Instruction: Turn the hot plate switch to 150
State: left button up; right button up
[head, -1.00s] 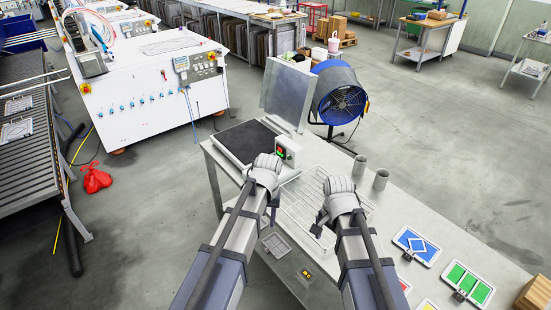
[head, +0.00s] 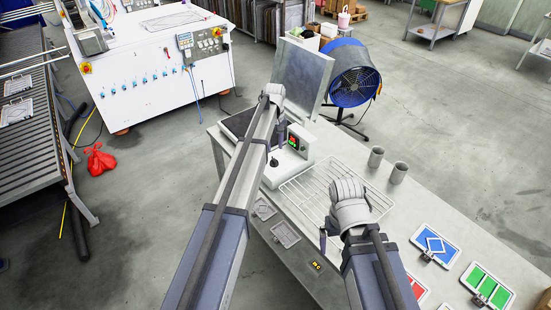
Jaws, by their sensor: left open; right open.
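The hot plate has a dark top (head: 236,125), a pale base (head: 275,178) and a raised grey metal lid (head: 303,75). Its control box (head: 301,148) carries a small red and green display (head: 293,141), too small to read. A small black knob-like part (head: 274,161), probably the switch, shows low beside the box; its setting cannot be read. My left gripper (head: 280,131) is open, mostly hidden by its own arm, over the hot plate beside the control box. I cannot tell whether it touches anything. My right gripper (head: 324,236) is open and empty above the table, near the wire rack.
The wire rack (head: 320,190) lies right of the hot plate. Two grey cups (head: 376,157) (head: 398,173) stand behind it. Framed blue (head: 435,245) and green (head: 487,286) panels lie at the right. A blue fan (head: 354,75) stands behind the table.

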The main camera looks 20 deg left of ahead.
aim_at(275, 160)
pick_arm(q)
notch_tip(275, 160, down, 7)
jog(key=b, duration=0.6)
grip_shut()
dwell(0.4)
